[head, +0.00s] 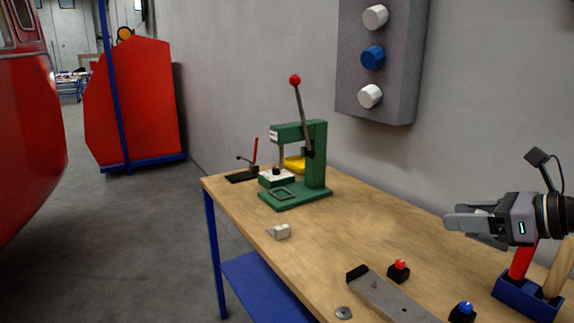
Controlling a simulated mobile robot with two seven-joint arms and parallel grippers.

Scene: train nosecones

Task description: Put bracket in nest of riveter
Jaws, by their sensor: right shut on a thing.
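The green riveter (315,160) stands at the far part of the bench, its lever with a red ball raised. A square frame (282,193), which looks like its nest, lies on the front of its base and appears empty. My right gripper (462,226) is at the right, above the bench and well apart from the riveter, fingers pointing left. It is shut on a grey part that blends with the fingers; I cannot tell whether this is the bracket. A small pale angled piece (280,231) lies on the bench in front of the riveter. My left gripper is out of view.
On the wooden bench (350,220) are a metal plate fixture (385,298), a red button (399,270), a blue button (462,311), a round disc (344,312) and a blue tool holder (527,300) beneath my right gripper. A grey wall panel (380,50) hangs behind.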

